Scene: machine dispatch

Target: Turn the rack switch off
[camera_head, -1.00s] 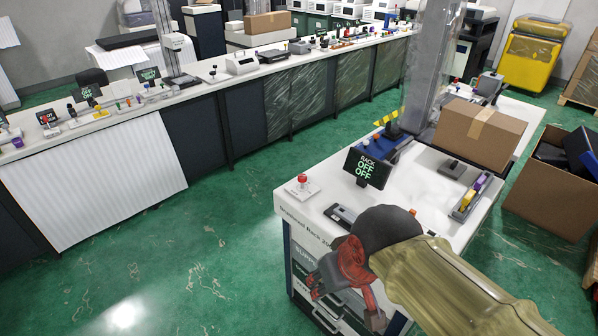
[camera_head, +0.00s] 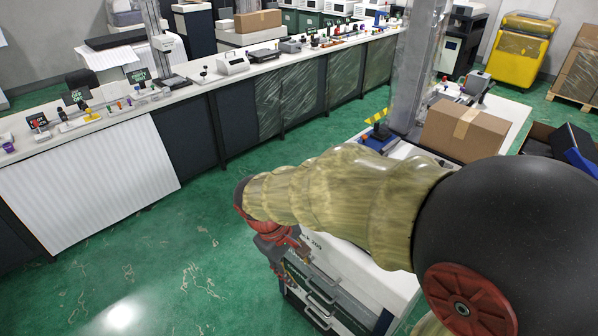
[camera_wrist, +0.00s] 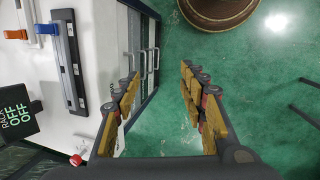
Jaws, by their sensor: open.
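The black rack sign (camera_wrist: 15,115) reads "RACK OFF OFF" in green at the left edge of the wrist view. A red knob (camera_wrist: 76,160) shows at the bottom of that view, on the white rack top (camera_wrist: 95,60). A grey bar device with a dark strip (camera_wrist: 68,62) lies on the same top. I cannot tell from these views which part is the switch itself. My gripper (camera_wrist: 158,82) is open and empty, over the rack's front edge and the floor. In the head view my gripper (camera_head: 285,258) is beside the rack front; my arm hides the sign and knob.
The rack's drawer handles (camera_wrist: 145,62) stick out below its front edge. A cardboard box (camera_head: 463,128) and a grey column stand on the rack's far part. A long bench (camera_head: 200,85) with small devices runs along the left. Green floor lies free between.

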